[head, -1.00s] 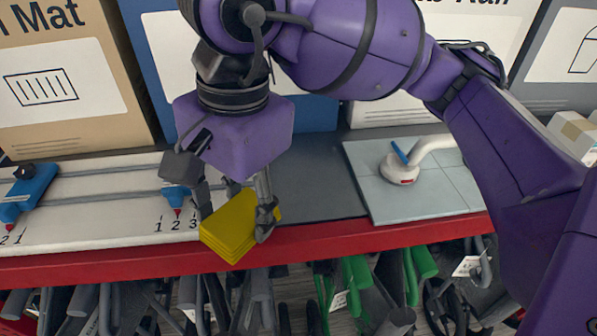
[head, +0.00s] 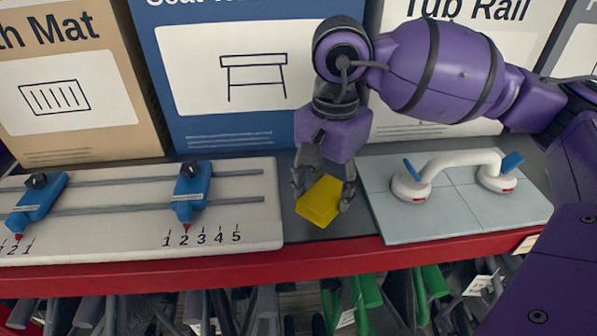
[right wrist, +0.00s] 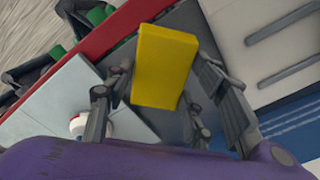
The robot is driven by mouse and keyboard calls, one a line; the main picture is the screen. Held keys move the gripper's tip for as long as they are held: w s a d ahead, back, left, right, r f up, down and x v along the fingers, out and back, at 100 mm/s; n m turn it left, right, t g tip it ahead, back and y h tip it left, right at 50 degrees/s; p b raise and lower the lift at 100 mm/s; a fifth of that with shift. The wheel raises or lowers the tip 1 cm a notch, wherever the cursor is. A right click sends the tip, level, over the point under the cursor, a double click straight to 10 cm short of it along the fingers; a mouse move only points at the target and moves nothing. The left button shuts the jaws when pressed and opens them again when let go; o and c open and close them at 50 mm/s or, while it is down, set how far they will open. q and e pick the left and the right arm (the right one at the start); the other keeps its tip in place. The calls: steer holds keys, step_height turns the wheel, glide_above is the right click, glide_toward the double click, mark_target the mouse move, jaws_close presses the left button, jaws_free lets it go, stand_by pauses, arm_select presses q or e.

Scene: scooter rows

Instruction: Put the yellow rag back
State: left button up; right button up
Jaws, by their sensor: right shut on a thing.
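The yellow rag (head: 319,201) is a folded, flat block. In the head view my right gripper (head: 322,200) points down and is shut on it, with a finger at each side. The rag is at the dark grey strip of shelf (head: 300,236) between the white board and the tiled panel. I cannot tell whether its underside touches the shelf. In the right wrist view the rag (right wrist: 165,66) shows between the fingers (right wrist: 155,105), tilted against the shelf edge. My left gripper is not in view.
To the left lies the numbered white board (head: 120,237) with blue sliders (head: 191,187) on rails. To the right is the tiled panel (head: 440,218) with a white grab rail (head: 455,160). Boxes (head: 222,135) stand behind. A red edge (head: 200,269) runs along the front, with scooters (head: 370,290) below.

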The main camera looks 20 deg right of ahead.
mark_target(329, 190)
steer(key=shift+d+f, duration=0.15)
steer(key=shift+f, duration=0.15)
steer(key=shift+w+d+f, duration=0.1)
steer(key=shift+d+f, duration=0.05)
steer(key=shift+f, duration=0.8)
steer(key=shift+w+d+f, duration=0.1)
steer(key=shift+f, duration=0.85)
steer(key=o, duration=1)
steer(key=shift+r, duration=0.15)
step_height(329, 190, up, 12)
steer(key=shift+f, duration=0.1)
